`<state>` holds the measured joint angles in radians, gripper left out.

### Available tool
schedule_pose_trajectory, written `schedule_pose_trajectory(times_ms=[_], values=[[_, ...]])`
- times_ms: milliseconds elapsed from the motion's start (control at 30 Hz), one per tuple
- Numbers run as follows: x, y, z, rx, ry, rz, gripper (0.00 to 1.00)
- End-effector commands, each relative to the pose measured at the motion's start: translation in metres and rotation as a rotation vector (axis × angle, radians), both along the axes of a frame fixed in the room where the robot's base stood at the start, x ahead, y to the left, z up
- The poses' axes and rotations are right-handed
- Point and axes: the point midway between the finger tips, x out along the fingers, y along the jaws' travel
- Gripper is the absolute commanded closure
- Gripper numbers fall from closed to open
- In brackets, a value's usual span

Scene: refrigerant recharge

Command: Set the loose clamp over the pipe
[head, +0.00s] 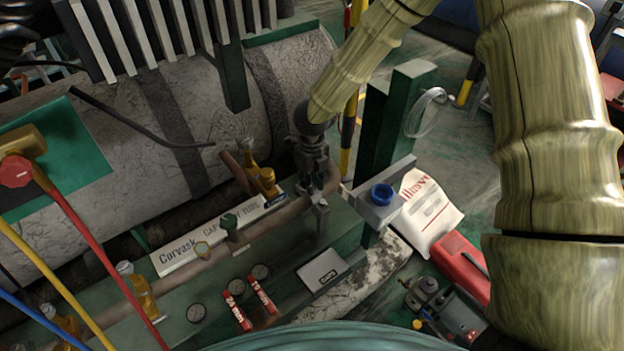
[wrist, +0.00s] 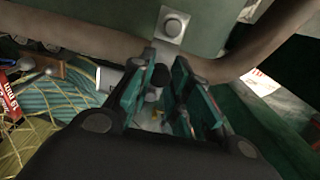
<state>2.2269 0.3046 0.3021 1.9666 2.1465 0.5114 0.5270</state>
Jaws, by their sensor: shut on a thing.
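My gripper (head: 315,178) is over the brown pipe (head: 290,212) near its bend, pointing down. In the wrist view its two green-sided fingers (wrist: 160,66) are closed in on a small grey metal clamp (wrist: 172,24) with a round bolt head. The clamp's tab sticks out past the fingertips and crosses in front of the pipe (wrist: 110,40). In the head view a grey piece of the clamp (head: 321,212) shows at the pipe below the fingers. The fingers hide the rest, so I cannot tell whether the clamp is seated on the pipe.
A yellow valve (head: 263,178) stands just left of my gripper. A green post (head: 395,115) and a grey bracket with a blue cap (head: 382,194) stand to the right. A large grey tank (head: 200,110) is behind.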

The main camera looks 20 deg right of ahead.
Motion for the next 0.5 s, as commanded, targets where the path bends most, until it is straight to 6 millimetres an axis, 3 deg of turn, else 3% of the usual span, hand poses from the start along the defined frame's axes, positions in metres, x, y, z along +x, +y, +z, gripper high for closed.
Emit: schedule_pose_trajectory(times_ms=[400, 433, 500], values=[[0.0005, 0.0002, -0.0075, 0.0, -0.001, -0.001, 1.0], [0.0004, 0.0001, -0.0076, 0.0, -0.001, -0.001, 0.76], [0.0004, 0.0001, -0.0076, 0.0, -0.001, 0.0, 0.63]])
